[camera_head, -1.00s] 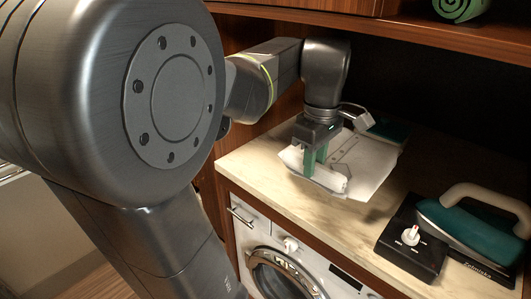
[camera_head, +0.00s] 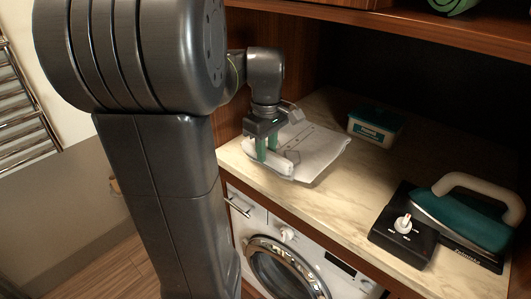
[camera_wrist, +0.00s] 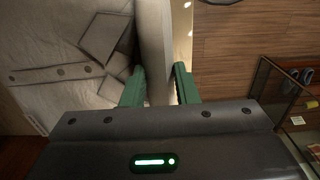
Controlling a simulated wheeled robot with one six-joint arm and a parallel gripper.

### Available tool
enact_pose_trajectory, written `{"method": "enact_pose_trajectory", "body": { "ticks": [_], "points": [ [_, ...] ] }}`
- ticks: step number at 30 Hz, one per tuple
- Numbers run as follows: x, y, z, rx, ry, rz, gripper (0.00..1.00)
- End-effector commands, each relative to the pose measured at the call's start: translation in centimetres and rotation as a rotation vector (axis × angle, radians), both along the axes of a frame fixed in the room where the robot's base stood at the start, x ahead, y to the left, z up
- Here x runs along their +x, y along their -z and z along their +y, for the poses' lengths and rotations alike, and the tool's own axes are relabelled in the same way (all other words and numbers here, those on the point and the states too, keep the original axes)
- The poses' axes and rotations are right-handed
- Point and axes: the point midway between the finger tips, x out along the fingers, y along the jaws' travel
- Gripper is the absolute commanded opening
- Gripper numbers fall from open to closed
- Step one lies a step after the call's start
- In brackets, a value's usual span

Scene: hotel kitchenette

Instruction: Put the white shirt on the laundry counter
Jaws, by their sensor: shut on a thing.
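The white shirt (camera_head: 322,146) is folded flat, with a collar and a row of buttons, over the left part of the pale laundry counter (camera_head: 330,197). My gripper (camera_head: 272,153) points down at the shirt's near left edge and is shut on a rolled fold of it. In the wrist view, my green fingers (camera_wrist: 160,86) stand on both sides of that fold, and the shirt (camera_wrist: 60,50) spreads to the left. I cannot tell whether the shirt rests on the counter or is just above it.
A teal iron (camera_head: 468,222) and a black control panel with a white knob (camera_head: 403,226) are at the right. A washing machine (camera_head: 285,262) is below. The counter's middle is clear; a wooden shelf (camera_head: 400,25) overhangs it.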

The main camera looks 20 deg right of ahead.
Motion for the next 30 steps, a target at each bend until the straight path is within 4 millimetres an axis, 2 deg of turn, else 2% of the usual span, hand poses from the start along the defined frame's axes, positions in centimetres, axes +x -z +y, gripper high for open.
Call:
{"method": "enact_pose_trajectory", "body": {
  "ticks": [1,4,16,17,20,30],
  "points": [
    [-0.1,0.8,0.0,0.001,0.0,0.003,0.0],
    [0.2,1.5,0.1,0.0,-0.001,0.001,0.0],
    [0.3,2.1,0.2,-0.001,0.0,0.0,0.0],
    [0.3,2.1,0.2,0.0,0.0,0.0,0.31],
    [0.3,2.1,0.2,0.0,0.0,0.0,0.49],
    [0.3,1.5,0.2,-0.001,0.0,0.0,0.49]
  ]
}}
